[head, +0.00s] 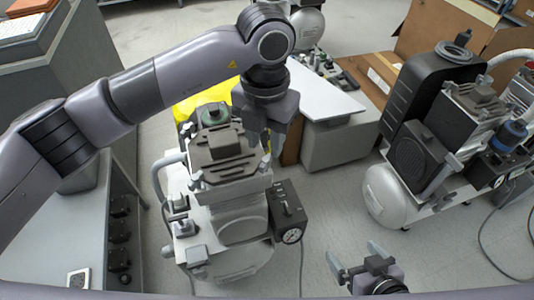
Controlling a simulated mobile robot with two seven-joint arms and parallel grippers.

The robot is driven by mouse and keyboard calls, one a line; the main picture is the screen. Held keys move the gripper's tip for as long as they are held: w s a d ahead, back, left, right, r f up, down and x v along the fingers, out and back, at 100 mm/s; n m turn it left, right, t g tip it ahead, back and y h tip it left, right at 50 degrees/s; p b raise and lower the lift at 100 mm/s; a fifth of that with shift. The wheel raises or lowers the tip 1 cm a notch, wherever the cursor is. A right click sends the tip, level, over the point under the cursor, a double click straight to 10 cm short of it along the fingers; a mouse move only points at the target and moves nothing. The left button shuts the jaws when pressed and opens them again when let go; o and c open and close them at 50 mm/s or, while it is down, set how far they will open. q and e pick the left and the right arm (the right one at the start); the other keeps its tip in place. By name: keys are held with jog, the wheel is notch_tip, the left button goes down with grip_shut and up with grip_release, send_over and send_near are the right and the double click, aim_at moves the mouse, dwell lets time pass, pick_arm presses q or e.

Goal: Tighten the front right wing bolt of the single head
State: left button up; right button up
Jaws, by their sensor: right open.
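The single head (222,148) is a grey compressor head with a dark ribbed top, standing upright on a light grey unit left of centre. Small pale bolts show at its corners. One pale bolt (265,163) is at its right side, just below the fingers of my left gripper (263,143). My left gripper points down there; its fingertips partly merge with the head, and I cannot tell whether they touch or grip the bolt. My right gripper (357,264) is open and empty, low in the view, apart from the compressor and above the floor.
A black box with a gauge (290,234) is fixed to the unit's right side. Another compressor with a pale tank (393,196) stands at the right. A grey bench (122,215) is at the left. A white-topped cabinet (335,105) and cardboard box (440,35) are behind. The middle floor is clear.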

aim_at(266, 160)
pick_arm(q)
jog(key=shift+f, duration=2.3)
grip_shut()
